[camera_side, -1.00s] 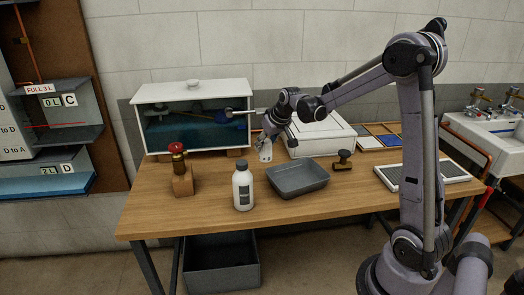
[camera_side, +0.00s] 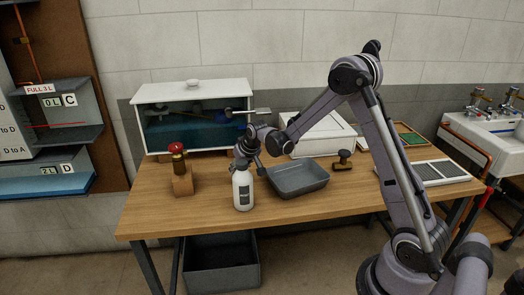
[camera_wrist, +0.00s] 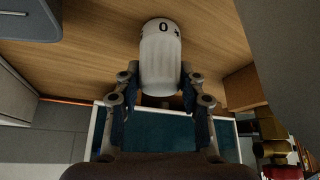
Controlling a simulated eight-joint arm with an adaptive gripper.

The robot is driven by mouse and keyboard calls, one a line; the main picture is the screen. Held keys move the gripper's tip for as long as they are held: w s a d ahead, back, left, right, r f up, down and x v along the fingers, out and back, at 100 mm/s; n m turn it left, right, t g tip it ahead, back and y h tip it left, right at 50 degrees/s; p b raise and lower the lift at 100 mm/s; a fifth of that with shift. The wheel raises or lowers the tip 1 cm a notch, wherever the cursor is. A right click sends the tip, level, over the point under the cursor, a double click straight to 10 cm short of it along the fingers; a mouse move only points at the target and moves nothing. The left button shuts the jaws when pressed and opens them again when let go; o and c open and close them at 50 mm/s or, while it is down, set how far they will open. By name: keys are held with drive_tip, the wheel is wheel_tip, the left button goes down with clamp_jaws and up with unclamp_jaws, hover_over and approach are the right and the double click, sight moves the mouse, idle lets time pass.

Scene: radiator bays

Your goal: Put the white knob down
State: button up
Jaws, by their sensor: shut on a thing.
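The white knob (camera_wrist: 160,62) is a ribbed cylinder marked with a dark 0. In the wrist view it sits between the two fingers of my gripper (camera_wrist: 158,82), which is shut on it, with wooden bench top behind it. I cannot tell whether the knob touches the bench (camera_side: 150,218).
The tank (camera_side: 160,95) is behind. Bare bench lies at front left.

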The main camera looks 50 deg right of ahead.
drive_tip(key=shift+f, duration=0.15)
drive_tip(key=o, duration=1.2)
drive_tip(key=shift+o, duration=0.2)
drive_tip(key=v, duration=1.2)
drive_tip(key=shift+r, duration=0.25)
drive_tip(key=shift+t+y, duration=0.3)
drive_tip(key=s+a+r, duration=0.1)
drive_tip(key=a+r, duration=0.1)
drive_tip(key=s+a+r, duration=0.2)
drive_tip(key=shift+s+a, duration=0.25)
drive_tip(key=shift+s, duration=0.05)
drive_tip(key=s+a+n, duration=0.2)
drive_tip(key=s+a, duration=0.3)
drive_tip(key=s, duration=0.3)
drive_tip(key=s+a+n+t+y, duration=0.1)
drive_tip(key=s+a, duration=0.4)
drive_tip(key=s, duration=0.4)
drive_tip(key=shift+s+a+f+n, duration=0.2)
drive_tip(key=shift+s+a+n, duration=0.05)
drive_tip(key=shift+a+n, duration=0.15)
